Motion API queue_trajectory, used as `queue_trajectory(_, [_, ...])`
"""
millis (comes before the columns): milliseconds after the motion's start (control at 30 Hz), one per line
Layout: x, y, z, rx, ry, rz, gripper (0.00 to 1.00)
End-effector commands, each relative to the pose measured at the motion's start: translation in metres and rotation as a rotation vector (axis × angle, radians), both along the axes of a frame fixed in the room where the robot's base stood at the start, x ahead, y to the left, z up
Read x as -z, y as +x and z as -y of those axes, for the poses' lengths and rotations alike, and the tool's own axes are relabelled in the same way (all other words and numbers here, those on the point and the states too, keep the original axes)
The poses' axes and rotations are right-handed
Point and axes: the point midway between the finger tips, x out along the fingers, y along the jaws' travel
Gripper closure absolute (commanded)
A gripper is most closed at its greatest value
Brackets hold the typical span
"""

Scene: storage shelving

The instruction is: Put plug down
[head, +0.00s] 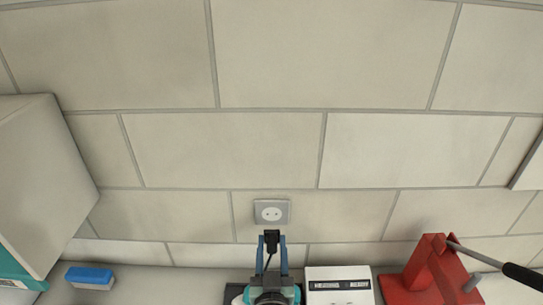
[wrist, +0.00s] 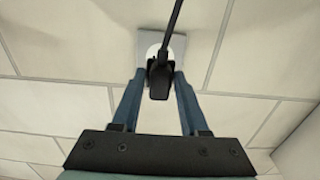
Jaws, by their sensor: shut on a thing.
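My gripper (head: 272,242) is shut on a black plug (head: 271,236), just below a wall socket (head: 271,212). In the wrist view the plug (wrist: 158,82) sits between the two blue fingers of my gripper (wrist: 160,78). I cannot tell from these views exactly how far the plug is from the socket.
A white box with dark panels (head: 339,288) stands on the surface just right of my gripper. A red device with a black-handled lever (head: 428,270) is further right. A blue-and-white block (head: 90,277) lies at the left. The surface (head: 165,283) between block and gripper looks clear.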

Motion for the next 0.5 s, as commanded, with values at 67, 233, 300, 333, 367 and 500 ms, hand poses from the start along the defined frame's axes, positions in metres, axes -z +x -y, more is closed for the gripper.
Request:
queue_trajectory(67, [0.001, -0.001, 0.000, 0.000, 0.000, 0.000, 1.00])
queue_trajectory(233, [0.017, -0.020, -0.003, 0.000, 0.006, -0.004, 1.00])
queue_trajectory(300, [0.029, -0.035, -0.004, 0.001, 0.009, -0.006, 1.00])
queue_trajectory(333, [0.034, -0.043, -0.005, 0.000, 0.011, -0.007, 1.00])
queue_trajectory(367, [0.039, -0.051, -0.006, 0.001, 0.012, -0.006, 1.00])
queue_trajectory(500, [0.060, -0.088, -0.006, 0.002, 0.013, -0.007, 1.00])
